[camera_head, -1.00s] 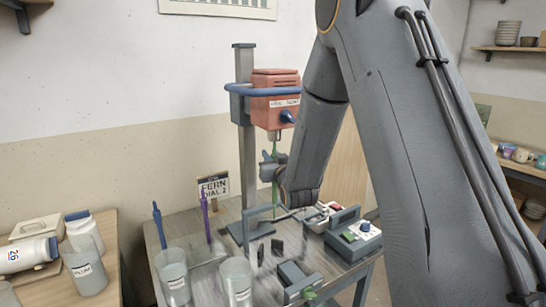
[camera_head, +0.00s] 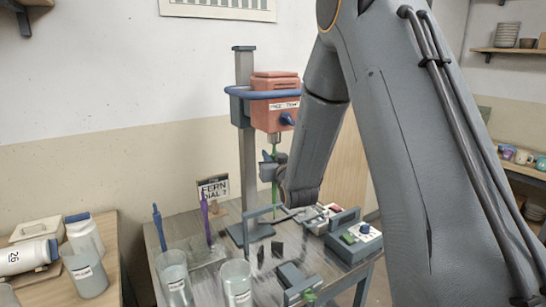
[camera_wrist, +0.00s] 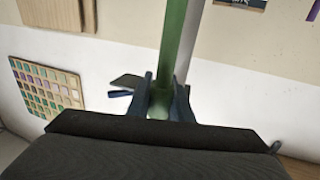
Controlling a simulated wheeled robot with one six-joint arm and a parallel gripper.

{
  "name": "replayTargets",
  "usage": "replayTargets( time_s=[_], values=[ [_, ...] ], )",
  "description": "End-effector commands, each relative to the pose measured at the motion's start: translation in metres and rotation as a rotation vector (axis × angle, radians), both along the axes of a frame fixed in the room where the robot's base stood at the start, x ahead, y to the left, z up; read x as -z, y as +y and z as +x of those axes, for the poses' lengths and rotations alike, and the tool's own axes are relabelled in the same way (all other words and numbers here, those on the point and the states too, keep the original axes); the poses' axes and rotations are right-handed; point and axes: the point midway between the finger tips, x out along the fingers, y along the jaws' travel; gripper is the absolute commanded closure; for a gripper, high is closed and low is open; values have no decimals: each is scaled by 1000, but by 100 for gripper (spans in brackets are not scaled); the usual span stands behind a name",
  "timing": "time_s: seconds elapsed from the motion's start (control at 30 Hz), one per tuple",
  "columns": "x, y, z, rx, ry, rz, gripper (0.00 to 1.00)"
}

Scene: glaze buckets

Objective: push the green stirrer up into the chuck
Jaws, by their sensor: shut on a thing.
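The green stirrer (camera_head: 274,194) stands upright below the red mixer head (camera_head: 274,108) on its grey post. Its top reaches the chuck (camera_head: 273,139) under the head; I cannot tell how far it sits inside. My gripper (camera_head: 272,168) is shut on the stirrer's shaft a little below the chuck. In the wrist view the green shaft (camera_wrist: 175,45) runs between the two fingers of my gripper (camera_wrist: 160,100). The stirrer's lower end is hard to make out behind the frame and my arm.
A blue stirrer (camera_head: 157,228) and a purple stirrer (camera_head: 206,220) stand at the left of the bench. Clear buckets (camera_head: 237,280) stand at the front. A "FERN DIAL 2" sign (camera_head: 214,188) is behind. A control box (camera_head: 354,238) sits at the right.

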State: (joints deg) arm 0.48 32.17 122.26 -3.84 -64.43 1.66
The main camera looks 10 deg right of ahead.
Motion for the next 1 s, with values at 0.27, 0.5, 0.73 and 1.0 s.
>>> replayTargets(
  time_s=[0.27, 0.5, 0.73, 1.0],
  values=[
    [-5, 0, 0, 0, -2, 0, 100],
    [-8, 0, 0, 0, -2, 0, 100],
    [-10, 0, 0, 0, -2, 0, 100],
    [-10, 0, 0, 0, -2, 0, 100]
  ],
)
